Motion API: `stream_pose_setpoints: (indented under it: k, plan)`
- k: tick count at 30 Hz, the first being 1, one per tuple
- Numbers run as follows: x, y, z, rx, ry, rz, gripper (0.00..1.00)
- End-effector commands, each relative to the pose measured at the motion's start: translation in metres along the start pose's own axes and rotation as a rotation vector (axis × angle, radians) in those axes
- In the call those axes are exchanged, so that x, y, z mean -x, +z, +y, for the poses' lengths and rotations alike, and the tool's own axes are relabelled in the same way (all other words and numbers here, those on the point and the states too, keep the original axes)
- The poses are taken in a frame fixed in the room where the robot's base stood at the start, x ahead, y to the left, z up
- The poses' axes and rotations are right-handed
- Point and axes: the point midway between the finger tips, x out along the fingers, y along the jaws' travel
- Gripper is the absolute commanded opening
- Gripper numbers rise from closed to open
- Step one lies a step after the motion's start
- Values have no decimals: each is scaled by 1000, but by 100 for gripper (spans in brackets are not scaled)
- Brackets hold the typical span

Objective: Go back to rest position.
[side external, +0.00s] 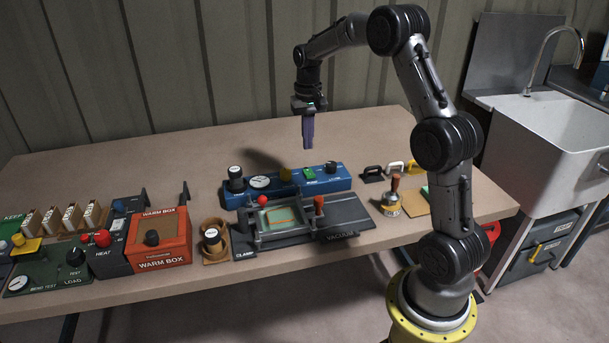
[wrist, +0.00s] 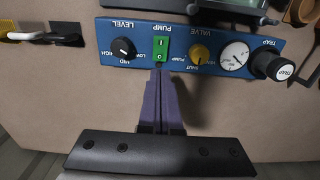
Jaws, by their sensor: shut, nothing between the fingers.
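My gripper (side external: 308,132) is shut and empty, its purple fingers pointing down. In the side external view it hangs in the air above the back part of the table, near the blue pump panel (side external: 325,181). In the wrist view the shut fingers (wrist: 159,80) reach toward the green pump switch (wrist: 162,43) on the panel. A clear gap between fingertips and panel shows in the side external view.
The vacuum and clamp fixture (side external: 341,224) stands in front of the panel. The orange warm box (side external: 160,240) is to the left. Several handled tools (side external: 372,174) lie to the right. A white sink (side external: 545,140) stands beyond the table (side external: 200,145), whose back strip is clear.

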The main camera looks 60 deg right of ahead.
Motion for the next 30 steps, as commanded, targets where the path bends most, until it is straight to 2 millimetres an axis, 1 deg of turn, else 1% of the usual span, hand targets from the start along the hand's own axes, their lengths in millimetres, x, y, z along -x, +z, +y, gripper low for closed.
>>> stream_pose_setpoints:
  k: [2,3,5,7,8,9,11,12,14,15,17,18,20,21,23,24,26,27,29,30]
  plan:
    - [6,2,-9,19,-4,13,0]
    - [16,3,-15,32,-9,33,0]
    - [37,8,-27,59,-22,74,0]
    - [66,25,-41,100,-37,120,0]
    - [78,35,-47,119,-45,139,0]
    - [94,50,-54,145,-56,166,0]
    - [114,75,-61,189,-72,203,0]
    - [126,92,-65,218,-83,225,0]
    - [141,118,-68,263,-99,258,0]
    - [149,135,-68,293,-110,278,0]
    - [159,162,-68,340,-127,311,0]
    - [164,179,-66,371,-137,330,0]
    - [168,206,-62,418,-153,358,0]
    - [170,222,-58,450,-164,378,0]
    - [169,247,-51,498,-180,404,0]
    - [166,263,-45,530,-190,420,0]
    - [160,285,-36,578,-204,445,0]
    - [154,299,-30,609,-211,456,0]
    - [143,316,-20,651,-219,474,0]
    - [134,325,-14,676,-221,479,0]
